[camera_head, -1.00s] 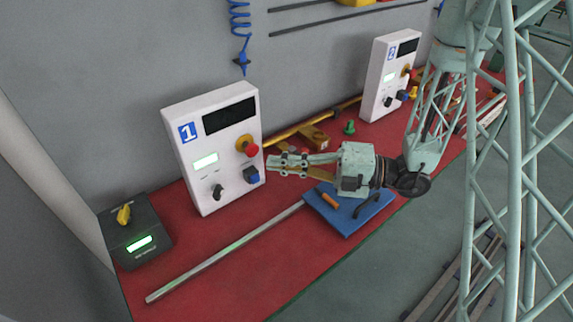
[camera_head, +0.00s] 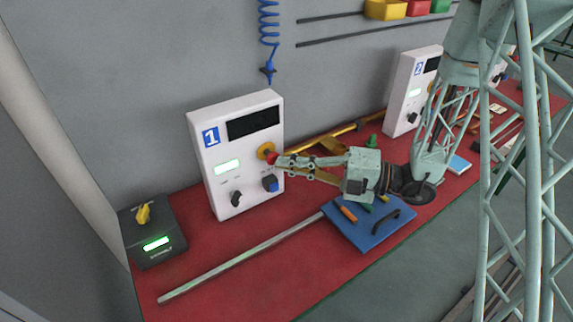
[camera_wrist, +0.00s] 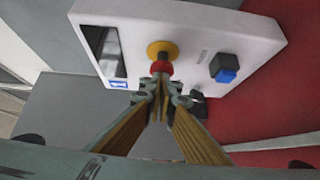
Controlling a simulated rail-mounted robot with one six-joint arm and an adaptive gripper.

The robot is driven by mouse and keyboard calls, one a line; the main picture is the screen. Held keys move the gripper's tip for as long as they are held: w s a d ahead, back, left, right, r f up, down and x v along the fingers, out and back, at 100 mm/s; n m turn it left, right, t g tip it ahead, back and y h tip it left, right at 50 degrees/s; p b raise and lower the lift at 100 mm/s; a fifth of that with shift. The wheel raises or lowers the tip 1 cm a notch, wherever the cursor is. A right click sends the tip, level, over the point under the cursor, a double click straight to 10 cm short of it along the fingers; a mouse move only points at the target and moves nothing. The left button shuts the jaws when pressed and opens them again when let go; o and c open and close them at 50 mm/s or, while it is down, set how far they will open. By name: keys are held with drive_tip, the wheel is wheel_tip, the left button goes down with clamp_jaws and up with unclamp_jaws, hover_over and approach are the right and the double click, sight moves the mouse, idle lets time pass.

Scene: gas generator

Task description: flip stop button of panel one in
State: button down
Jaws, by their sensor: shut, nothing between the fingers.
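Panel one (camera_head: 243,175) is a white box marked with a blue "1", standing upright on the red bench against the grey wall. Its red stop button (camera_head: 271,159) on a yellow ring (camera_head: 265,150) is at the panel's right side, partly covered by my fingertips. My gripper (camera_head: 279,163) is shut and empty, with its fingertips at the button. In the wrist view the red button (camera_wrist: 161,68) shows just beyond the shut fingertips (camera_wrist: 160,82). I cannot tell whether they touch it.
A blue knob (camera_head: 270,184) and a black knob (camera_head: 236,199) sit below the button. A blue tray (camera_head: 362,235) with tools lies below my gripper. A metal rod (camera_head: 235,259) lies on the red bench (camera_head: 290,270). Panel two (camera_head: 406,95) stands further right.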

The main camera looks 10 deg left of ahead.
drive_tip(key=shift+a, duration=0.1)
drive_tip(key=shift+w+a+r+p, duration=0.1)
drive_tip(key=shift+w+a+p, duration=0.4)
drive_tip(key=shift+p, duration=0.35)
drive_tip(key=shift+w+a+p, duration=0.1)
drive_tip(key=shift+w+p, duration=0.2)
drive_tip(key=shift+w, duration=0.15)
drive_tip(key=shift+r, duration=0.1)
drive_tip(key=shift+s+d+p, duration=0.3)
drive_tip(key=shift+s+d, duration=0.05)
drive_tip(key=shift+s, duration=0.25)
drive_tip(key=s+d+p, duration=0.1)
drive_tip(key=s+d, duration=0.1)
drive_tip(key=d, duration=1)
drive_tip(key=shift+s, duration=0.4)
drive_tip(key=shift+r, duration=0.1)
